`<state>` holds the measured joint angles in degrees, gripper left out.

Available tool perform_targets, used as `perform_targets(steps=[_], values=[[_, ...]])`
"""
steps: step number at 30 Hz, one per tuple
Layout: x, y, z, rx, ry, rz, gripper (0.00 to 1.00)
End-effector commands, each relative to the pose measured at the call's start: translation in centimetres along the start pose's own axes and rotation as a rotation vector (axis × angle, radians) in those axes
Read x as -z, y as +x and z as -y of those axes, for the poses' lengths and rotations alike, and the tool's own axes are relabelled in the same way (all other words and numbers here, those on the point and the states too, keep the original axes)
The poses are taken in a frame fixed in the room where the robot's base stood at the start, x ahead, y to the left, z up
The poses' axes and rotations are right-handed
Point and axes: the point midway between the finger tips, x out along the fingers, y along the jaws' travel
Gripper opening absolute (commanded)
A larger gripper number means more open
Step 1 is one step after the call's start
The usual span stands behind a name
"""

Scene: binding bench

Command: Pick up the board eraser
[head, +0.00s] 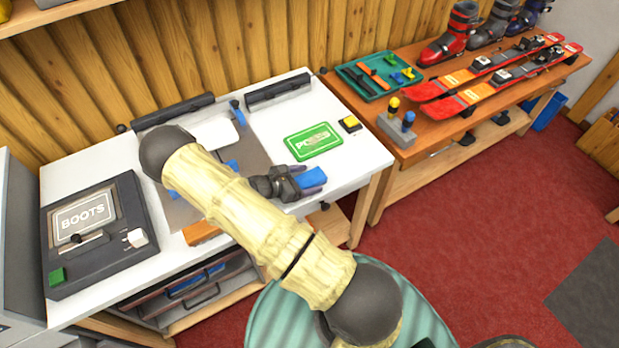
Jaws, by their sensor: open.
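A blue block (313,176), which looks like the board eraser, lies near the front right edge of the white bench. My gripper (300,181) is open right at the block's left end, its dark fingers close to it. I cannot tell whether the fingers touch the block or how far it sits between them. My pale arm crosses the middle of the bench and hides part of its surface.
A green card (314,141) and a yellow-topped button (349,124) lie behind the block. A dark BOOTS panel (97,232) stands at left. An orange block (202,233) is at the front edge. Skis (490,75) and a green tray (352,90) occupy the wooden bench.

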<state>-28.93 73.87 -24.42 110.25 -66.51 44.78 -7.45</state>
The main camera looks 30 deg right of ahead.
Motion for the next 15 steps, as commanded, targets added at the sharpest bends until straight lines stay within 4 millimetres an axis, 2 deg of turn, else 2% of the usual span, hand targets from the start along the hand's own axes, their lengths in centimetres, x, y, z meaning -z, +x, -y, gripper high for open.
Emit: perform_targets(steps=[3,15], values=[[-0.03,0.84,0.02,0.001,0.001,0.0,0.75],[0.05,0.86,0.01,0.0,0.001,0.0,0.75]])
